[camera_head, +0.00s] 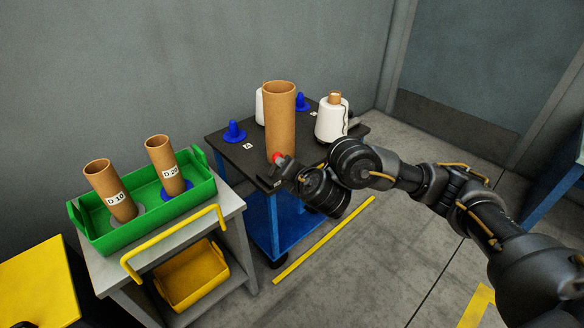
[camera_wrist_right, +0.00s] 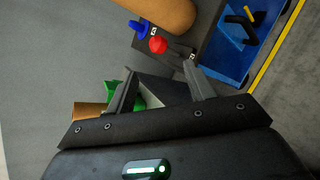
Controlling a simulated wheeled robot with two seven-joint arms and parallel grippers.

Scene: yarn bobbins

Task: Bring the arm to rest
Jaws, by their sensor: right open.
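My right gripper (camera_head: 284,170) is at the near edge of the black-topped blue cart (camera_head: 233,153), at the end of my right arm, which reaches in from the right. In the right wrist view its two fingers (camera_wrist_right: 160,76) are apart with nothing held between them. A tall brown cardboard tube (camera_head: 280,120) stands on the cart just behind the gripper; it also shows in the wrist view (camera_wrist_right: 165,10). A small red round thing (camera_head: 277,157) shows by the fingertips, and in the wrist view (camera_wrist_right: 158,45) it lies beyond them. My left gripper is not in view.
White yarn bobbins (camera_head: 331,122) and blue cones (camera_head: 235,132) stand on the cart. To the left, a green tray (camera_head: 153,224) on a grey trolley holds two cardboard tubes (camera_head: 110,190). A yellow bin (camera_head: 192,277) sits below. Floor right of the cart is open.

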